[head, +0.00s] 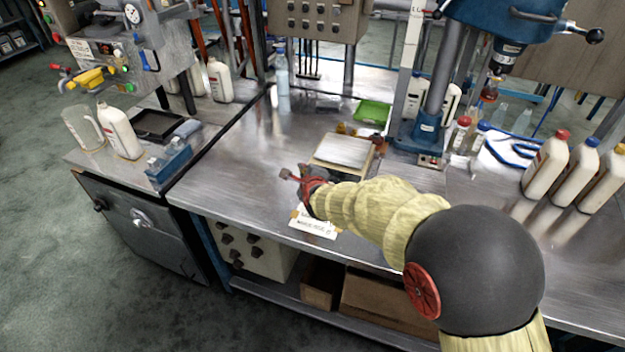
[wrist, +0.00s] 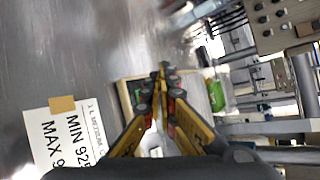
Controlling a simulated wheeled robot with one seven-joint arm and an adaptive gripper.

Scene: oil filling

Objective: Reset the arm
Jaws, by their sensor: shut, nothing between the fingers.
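My gripper (head: 292,175) is at the end of my arm, which reaches from the lower right across the front part of the metal bench. It points left in the head view, above the bench and near the flat scale. In the wrist view the two fingers of my gripper (wrist: 160,85) meet at the tips, shut and empty. No bottle or other item is held.
A scale (head: 343,150) stands behind my gripper, and a printed card (head: 314,224) lies below it. A green tray (head: 373,111) and a blue drill press (head: 428,130) are farther back. White bottles (head: 548,165) stand right. Bench left of my gripper is clear.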

